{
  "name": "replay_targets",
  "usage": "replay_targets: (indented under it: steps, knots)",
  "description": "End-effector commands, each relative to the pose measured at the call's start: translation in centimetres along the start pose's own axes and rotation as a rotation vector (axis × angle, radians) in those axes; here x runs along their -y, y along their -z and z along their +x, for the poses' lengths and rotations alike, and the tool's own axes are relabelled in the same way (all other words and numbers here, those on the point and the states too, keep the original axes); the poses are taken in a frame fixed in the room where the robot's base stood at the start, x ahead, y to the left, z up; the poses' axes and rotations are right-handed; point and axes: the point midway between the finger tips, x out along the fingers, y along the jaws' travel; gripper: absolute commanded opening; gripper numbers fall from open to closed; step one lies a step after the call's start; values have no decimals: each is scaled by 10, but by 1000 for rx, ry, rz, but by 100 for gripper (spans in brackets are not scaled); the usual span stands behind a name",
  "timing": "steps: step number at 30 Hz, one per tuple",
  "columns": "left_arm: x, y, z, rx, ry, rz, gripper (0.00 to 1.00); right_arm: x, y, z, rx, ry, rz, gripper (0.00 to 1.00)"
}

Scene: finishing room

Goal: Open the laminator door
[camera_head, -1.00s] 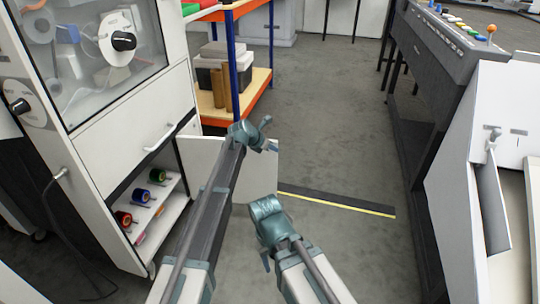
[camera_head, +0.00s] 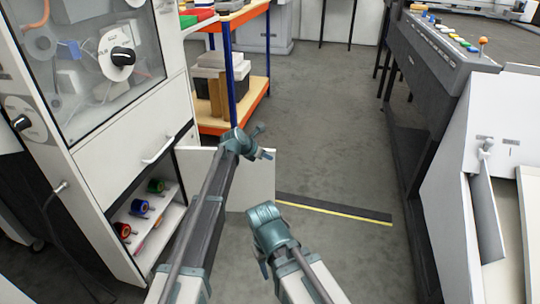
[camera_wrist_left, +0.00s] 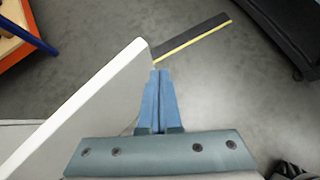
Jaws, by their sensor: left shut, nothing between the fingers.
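The laminator (camera_head: 125,165) is the tall white cabinet on the left, with a window above and a panel with a bar handle (camera_head: 158,150) below. Its low white door (camera_head: 250,185) stands swung out, showing shelves with coloured rolls (camera_head: 140,207). My left gripper (camera_head: 267,155) is at the door's top, near its free edge. In the left wrist view, its shut, empty fingers (camera_wrist_left: 158,75) lie beside the door panel (camera_wrist_left: 95,105), tips close to its edge; I cannot tell whether they touch. My right gripper (camera_head: 263,268) hangs low in front, its jaws unclear.
An orange and blue shelf rack (camera_head: 232,75) stands behind the door. A dark machine with coloured buttons (camera_head: 440,45) and a white machine (camera_head: 450,150) line the right. A black and yellow floor strip (camera_head: 335,208) crosses the open grey floor between.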

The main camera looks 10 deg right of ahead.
Motion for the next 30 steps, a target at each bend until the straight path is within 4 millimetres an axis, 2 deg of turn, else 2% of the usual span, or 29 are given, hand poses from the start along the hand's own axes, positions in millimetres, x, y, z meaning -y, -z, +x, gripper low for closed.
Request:
replay_targets:
  steps: [1, 9, 13, 18, 26, 30]
  knots:
    - [1, -3, -16, 0, -1, -2, 0, -2, -1, -13, 0, -1, 1, 50]
    - [1, -4, -72, 0, -2, -2, 0, -6, -4, -54, 3, -6, 9, 50]
    - [1, -3, -94, 0, -1, -1, 0, -8, -5, -68, 4, -7, 12, 50]
    - [0, -1, -106, 0, -1, -1, 0, -9, -5, -75, 5, -7, 14, 50]
    - [0, 1, -106, -2, -1, 5, 0, -9, -5, -74, 5, -8, 14, 50]
    - [7, 20, -117, -38, 0, 127, 0, -9, -5, -74, 5, -8, 14, 50]
